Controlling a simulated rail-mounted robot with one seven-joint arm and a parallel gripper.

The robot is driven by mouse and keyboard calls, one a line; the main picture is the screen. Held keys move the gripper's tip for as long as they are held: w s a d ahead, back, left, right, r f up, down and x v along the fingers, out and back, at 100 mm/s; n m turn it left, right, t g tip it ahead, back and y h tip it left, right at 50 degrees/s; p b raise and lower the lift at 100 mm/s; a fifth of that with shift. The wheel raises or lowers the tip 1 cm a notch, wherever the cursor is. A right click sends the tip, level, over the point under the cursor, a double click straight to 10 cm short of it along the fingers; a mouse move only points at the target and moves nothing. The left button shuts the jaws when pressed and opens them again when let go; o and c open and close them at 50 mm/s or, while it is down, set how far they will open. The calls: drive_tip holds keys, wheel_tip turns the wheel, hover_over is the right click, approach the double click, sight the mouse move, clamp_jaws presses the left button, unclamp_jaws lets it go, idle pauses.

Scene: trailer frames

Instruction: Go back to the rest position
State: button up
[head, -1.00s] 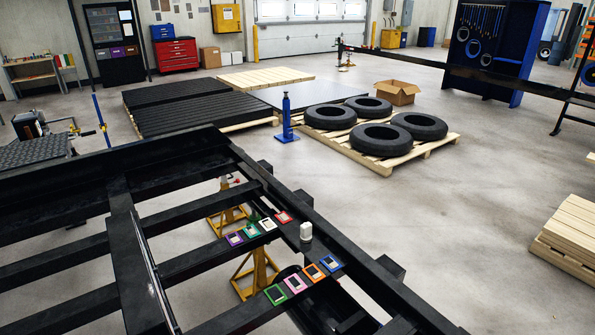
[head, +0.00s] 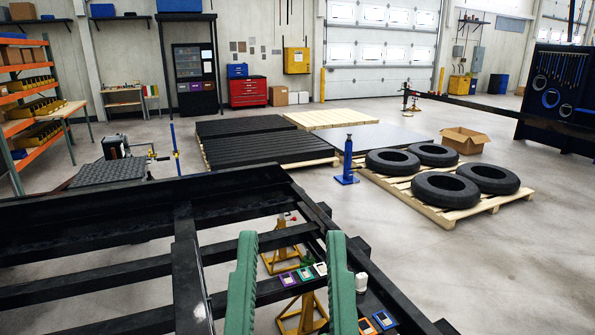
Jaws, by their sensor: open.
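My gripper (head: 293,285) shows at the bottom centre of the head view as two green fingers standing upright and well apart. It is open, and nothing is seen held between the fingers. Behind and between the fingers, small coloured square frames lie on a black crossbeam: a purple one (head: 288,279), a green one (head: 304,274) and a white one (head: 320,269). An orange one (head: 367,326) and a blue one (head: 383,320) lie right of the right finger. A small white block (head: 361,282) sits on the beam beside that finger. The fingers hide part of the crossbeams.
The black trailer frame (head: 185,235) fills the lower left, with yellow stands (head: 303,314) beneath it. A blue jack (head: 347,163) stands beyond it. Tyres (head: 445,189) lie on a pallet to the right, near an open cardboard box (head: 465,138). The floor at right is clear.

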wheel_tip(320, 180, up, 24)
drive_tip(key=p, duration=1.9)
drive_tip(key=shift+w, duration=0.35)
